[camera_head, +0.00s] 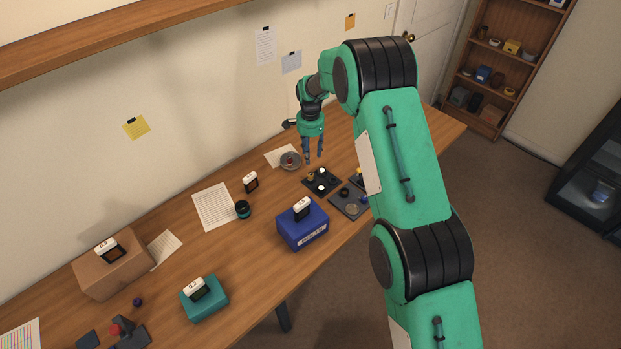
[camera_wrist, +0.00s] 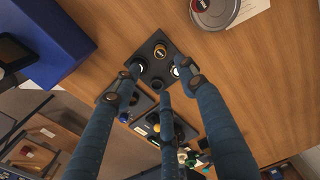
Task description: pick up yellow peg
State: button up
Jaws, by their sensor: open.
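A small yellow piece (camera_head: 358,171), which may be the yellow peg, shows at the edge of my arm on a dark tray. Most of it is hidden there. A small yellow spot (camera_wrist: 157,128) also shows in the wrist view, partly behind my fingers; I cannot tell its shape. My gripper (camera_head: 314,157) is open and points down above a black tray (camera_head: 333,183). In the wrist view my gripper's (camera_wrist: 160,75) fingers spread over that tray (camera_wrist: 147,49), with nothing seen between them. The tray holds a gold-coloured ring and small pale round parts.
A grey round dish (camera_head: 290,161) with a red-topped part stands behind the tray. A second dark tray (camera_head: 347,207) lies in front. A blue box (camera_head: 303,228) with a small display on top stands at the front left. Bare wood lies left of the dish.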

send_over(311, 174)
jog(key=shift+a+f, duration=0.15)
jog(key=shift+f, duration=3.8)
jog(key=shift+f, duration=2.55)
grip_shut()
